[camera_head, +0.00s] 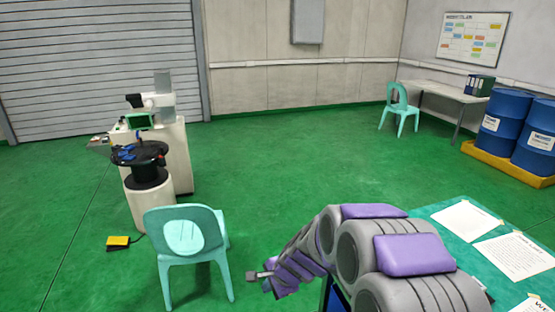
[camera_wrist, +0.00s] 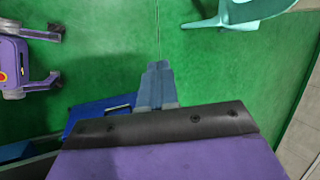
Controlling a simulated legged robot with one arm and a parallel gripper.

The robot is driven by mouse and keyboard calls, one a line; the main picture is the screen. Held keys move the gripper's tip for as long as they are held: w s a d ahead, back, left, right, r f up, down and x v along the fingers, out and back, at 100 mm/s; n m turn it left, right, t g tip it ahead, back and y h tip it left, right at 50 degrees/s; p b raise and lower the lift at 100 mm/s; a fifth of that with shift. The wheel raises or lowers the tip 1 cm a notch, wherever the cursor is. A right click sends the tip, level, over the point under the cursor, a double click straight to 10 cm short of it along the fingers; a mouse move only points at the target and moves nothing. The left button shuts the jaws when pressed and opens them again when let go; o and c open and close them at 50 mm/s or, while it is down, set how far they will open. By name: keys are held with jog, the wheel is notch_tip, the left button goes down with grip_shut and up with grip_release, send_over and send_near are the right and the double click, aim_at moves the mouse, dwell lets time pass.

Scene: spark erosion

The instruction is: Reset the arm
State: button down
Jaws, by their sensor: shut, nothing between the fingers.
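My arm, grey with purple covers, reaches in from the lower right of the head view. Its end, my gripper (camera_head: 260,276), points left and hangs over the green floor just right of the turquoise chair (camera_head: 185,240). In the wrist view my gripper (camera_wrist: 158,66) shows its two grey fingers together, shut and empty. Below the fingertips there is only green floor. Part of the turquoise chair (camera_wrist: 235,12) shows at the top of the wrist view, apart from the fingers.
A green-topped table (camera_head: 455,222) with paper sheets stands close at the right. A blue object (camera_wrist: 85,115) lies beside the gripper in the wrist view. A white machine (camera_head: 175,150) with a black round stand (camera_head: 145,172) is at the left. Blue drums (camera_head: 500,120) stand far right. The middle floor is clear.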

jog(key=s+d+r+n+g+h, duration=0.1)
jog(key=s+d+r+n, duration=0.3)
jog(key=s, duration=0.8)
jog(key=s+d+r+n+g+h, duration=0.2)
jog(key=s+d+r+n, duration=0.2)
jog(key=s+d, duration=0.3)
jog(key=s+d+r+n+g+h, duration=0.1)
jog(key=s+d+r+n, duration=0.3)
jog(key=s, duration=1.3)
jog(key=shift+s+d+g+h, duration=0.2)
jog(key=shift+d+g+h, duration=0.1)
jog(key=shift+d+g, duration=0.5)
